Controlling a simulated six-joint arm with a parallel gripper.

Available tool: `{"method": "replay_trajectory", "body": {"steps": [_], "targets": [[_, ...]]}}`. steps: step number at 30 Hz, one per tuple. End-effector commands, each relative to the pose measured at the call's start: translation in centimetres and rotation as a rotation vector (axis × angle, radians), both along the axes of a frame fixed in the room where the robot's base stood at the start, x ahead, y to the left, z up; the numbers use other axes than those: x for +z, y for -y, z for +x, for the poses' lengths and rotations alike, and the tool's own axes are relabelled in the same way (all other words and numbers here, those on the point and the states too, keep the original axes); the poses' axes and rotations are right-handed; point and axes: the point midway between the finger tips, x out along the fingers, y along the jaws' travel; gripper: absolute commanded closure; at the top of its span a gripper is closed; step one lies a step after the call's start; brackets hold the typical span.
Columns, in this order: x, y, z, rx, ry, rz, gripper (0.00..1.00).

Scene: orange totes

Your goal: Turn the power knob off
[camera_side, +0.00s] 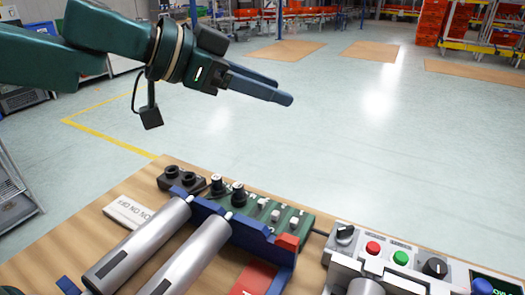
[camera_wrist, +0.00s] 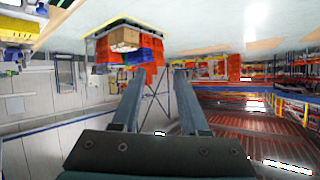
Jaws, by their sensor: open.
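A grey control box (camera_side: 385,252) sits on the wooden table at the lower right in the side view. It carries a black knob (camera_side: 345,232) at its left end, a red button (camera_side: 373,248), a green button (camera_side: 400,257) and another black knob (camera_side: 436,267) at its right. I cannot read which is the power knob. My gripper (camera_side: 282,91) is high above the table, up and left of the box, pointing right. Its two fingers are apart and empty. In the wrist view the open fingers (camera_wrist: 158,72) point at the room, and no knob shows.
A green panel (camera_side: 262,212) with black knobs and small switches stands left of the box. Two grey cylinders (camera_side: 140,250) lie on a blue holder (camera_side: 240,230) in front of it. A black two-hole part (camera_side: 181,180) is at the table's back edge. Air above the table is clear.

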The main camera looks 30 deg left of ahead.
Motion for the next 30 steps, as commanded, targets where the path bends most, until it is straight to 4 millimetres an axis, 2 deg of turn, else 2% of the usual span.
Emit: {"method": "replay_trajectory", "body": {"steps": [1, 3, 6, 12, 15, 18, 20, 30], "targets": [[-1.9, 1.4, 1.0, -0.008, -0.026, 0.011, 0.56], [-4.2, 2.9, 2.1, -0.010, -0.058, 0.025, 0.56], [-8.3, 5.2, 2.8, -0.013, -0.123, 0.049, 0.56], [-15.8, 9.2, 1.6, -0.037, -0.267, 0.075, 0.56], [-18.2, 10.5, 0.4, -0.068, -0.305, 0.104, 0.56], [-19.4, 11.1, -0.3, -0.086, -0.322, 0.121, 0.56], [-19.5, 11.4, -0.4, -0.091, -0.321, 0.121, 0.56], [-21.5, 13.0, 1.3, -0.089, -0.320, 0.120, 0.56]]}}
